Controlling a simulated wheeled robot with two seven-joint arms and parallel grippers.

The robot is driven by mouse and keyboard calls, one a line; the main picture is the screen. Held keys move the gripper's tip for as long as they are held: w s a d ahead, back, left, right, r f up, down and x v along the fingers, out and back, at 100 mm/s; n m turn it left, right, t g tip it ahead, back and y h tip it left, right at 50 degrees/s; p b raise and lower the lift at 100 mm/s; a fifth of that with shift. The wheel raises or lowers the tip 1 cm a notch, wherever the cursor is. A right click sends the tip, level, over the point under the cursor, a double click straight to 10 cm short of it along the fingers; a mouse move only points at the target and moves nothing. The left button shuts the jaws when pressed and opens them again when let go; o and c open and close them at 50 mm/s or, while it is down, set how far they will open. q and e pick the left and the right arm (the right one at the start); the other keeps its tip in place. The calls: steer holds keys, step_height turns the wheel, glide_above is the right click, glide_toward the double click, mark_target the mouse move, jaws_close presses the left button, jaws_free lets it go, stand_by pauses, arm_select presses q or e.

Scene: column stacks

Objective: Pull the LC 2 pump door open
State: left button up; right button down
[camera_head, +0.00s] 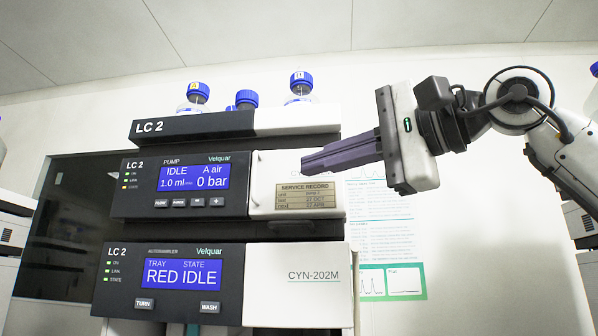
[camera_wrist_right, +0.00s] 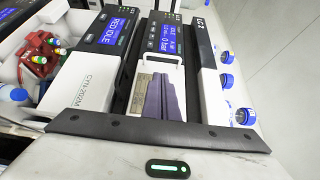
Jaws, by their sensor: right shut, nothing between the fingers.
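The LC 2 pump (camera_head: 180,186) is the middle module of the stack, with a blue screen reading IDLE and 0 bar. Its white door (camera_head: 265,172), with a service record label, is at the right of the screen and looks closed. My right gripper (camera_head: 306,163) comes in from the right with its purple fingers shut and empty. The fingertips overlap the door's upper right in the head view; whether they touch it I cannot tell. In the right wrist view the fingers (camera_wrist_right: 160,90) lie over the pump front and hide part of the door. My left gripper is not in view.
The autosampler (camera_head: 170,277) sits below the pump, its white panel (camera_head: 300,290) marked CYN-202M. Blue-capped bottles (camera_head: 300,82) stand on the LC 2 top tray (camera_head: 190,126). Papers (camera_head: 385,250) hang on the wall behind, at right. Red and green-capped items (camera_wrist_right: 40,48) show in the wrist view.

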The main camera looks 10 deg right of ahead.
mark_target(275, 176)
arm_select(q)
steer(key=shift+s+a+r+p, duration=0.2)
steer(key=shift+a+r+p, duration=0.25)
steer(key=shift+p, duration=0.5)
arm_select(e)
steer(key=x, duration=0.9)
steer(key=shift+s, duration=0.1)
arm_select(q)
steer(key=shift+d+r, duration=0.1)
arm_select(e)
steer(key=shift+s, duration=0.15)
